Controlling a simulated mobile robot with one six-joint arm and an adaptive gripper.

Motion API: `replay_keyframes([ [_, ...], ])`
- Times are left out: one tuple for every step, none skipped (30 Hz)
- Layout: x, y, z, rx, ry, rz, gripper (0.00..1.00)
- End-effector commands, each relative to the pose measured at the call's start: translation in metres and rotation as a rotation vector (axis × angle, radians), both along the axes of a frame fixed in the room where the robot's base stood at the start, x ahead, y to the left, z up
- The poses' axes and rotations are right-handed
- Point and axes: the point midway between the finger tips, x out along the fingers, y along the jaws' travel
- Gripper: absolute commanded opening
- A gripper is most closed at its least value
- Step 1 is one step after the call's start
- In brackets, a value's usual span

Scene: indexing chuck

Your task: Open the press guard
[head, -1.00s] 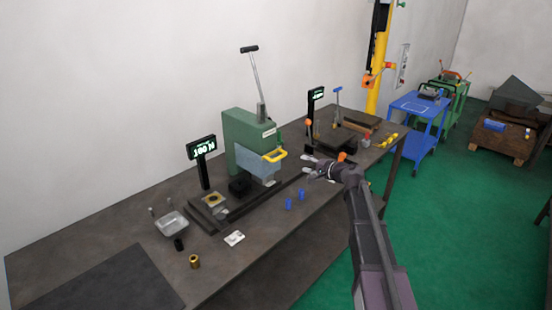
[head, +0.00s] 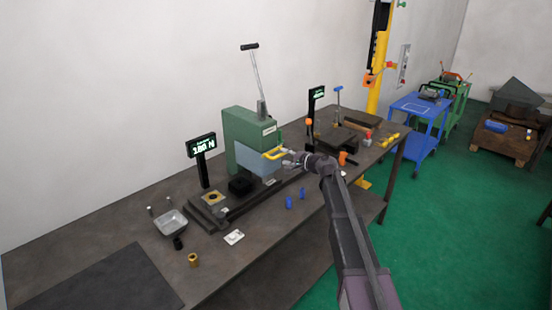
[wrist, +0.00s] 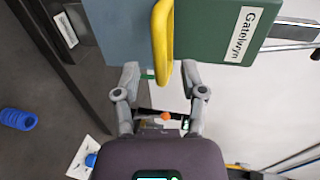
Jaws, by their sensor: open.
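The green press (head: 240,137) stands on the bench, with the label "Gatelwyn" legible on its side (wrist: 220,30) in the wrist view. Its guard (head: 257,169) is a grey-blue panel at the front, in a lowered position. The guard's yellow loop handle (head: 272,155) sticks out from it. My gripper (head: 287,158) is at the handle, to its right in the head view. In the wrist view my gripper (wrist: 161,70) is open, and the yellow handle (wrist: 162,38) reaches in between the fingertips, with a gap on each side.
A display (head: 202,147) stands left of the press. The press lever (head: 255,70) rises above it. A black block (head: 241,185), a metal tray (head: 171,222), blue cylinders (head: 289,202) and a brass cylinder (head: 193,260) are on the bench. A second station stands at right.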

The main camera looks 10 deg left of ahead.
Motion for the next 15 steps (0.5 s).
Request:
replay_keyframes([
  [0.007, 0.006, -0.003, 0.000, 0.000, 0.000, 0.54],
  [0.009, 0.009, -0.004, 0.000, 0.000, 0.000, 0.54],
  [0.011, 0.012, -0.004, -0.001, -0.001, 0.000, 0.54],
  [0.013, 0.015, -0.005, -0.001, -0.001, 0.000, 0.54],
  [0.014, 0.017, -0.006, -0.001, -0.001, 0.000, 0.54],
  [0.016, 0.019, -0.006, -0.001, -0.001, 0.000, 0.54],
  [0.017, 0.021, -0.006, -0.001, -0.001, 0.000, 0.54],
  [0.018, 0.022, -0.007, 0.000, 0.000, 0.000, 0.54],
  [0.019, 0.024, -0.007, 0.000, 0.000, 0.000, 0.54],
  [0.020, 0.024, -0.007, 0.000, 0.000, 0.000, 0.54],
  [0.020, 0.025, -0.007, 0.000, 0.000, -0.001, 0.54],
  [0.021, 0.025, -0.007, 0.000, 0.000, -0.001, 0.54],
  [0.021, 0.026, -0.007, 0.000, 0.000, -0.001, 0.54],
  [0.021, 0.026, -0.007, 0.000, 0.000, -0.001, 0.54],
  [0.021, 0.026, -0.007, 0.000, 0.000, -0.001, 0.54],
])
